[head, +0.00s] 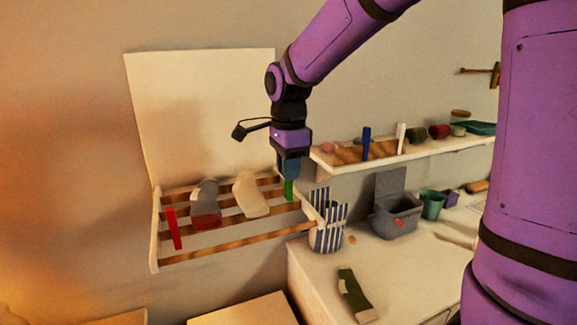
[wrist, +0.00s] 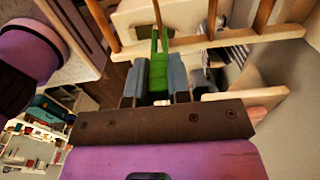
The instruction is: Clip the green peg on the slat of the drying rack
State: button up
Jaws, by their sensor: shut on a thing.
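The green peg (head: 289,188) is held upright in my gripper (head: 289,172), its lower end at the right part of the drying rack (head: 155,232). In the wrist view the green peg (wrist: 159,70) sits between the two grey-blue fingers of my gripper (wrist: 159,75), which is shut on it. Its two prongs point toward a wooden slat (wrist: 185,41) and appear to overlap it. I cannot tell whether the prongs straddle the slat. A grey and red sock (head: 206,203) and a cream sock (head: 251,195) hang over the slats. A red peg (head: 174,229) is at the rack's left end.
A wall shelf (head: 335,165) to the right holds a blue peg (head: 366,143), a white peg (head: 401,138) and jars.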

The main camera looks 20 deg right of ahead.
aim_at(289, 203)
jog(key=shift+f, duration=2.9)
dwell(0.6)
jog(key=o, duration=0.9)
jog(key=shift+r, duration=0.1)
notch_tip(289, 203, up, 11)
jog(key=shift+f, duration=0.15)
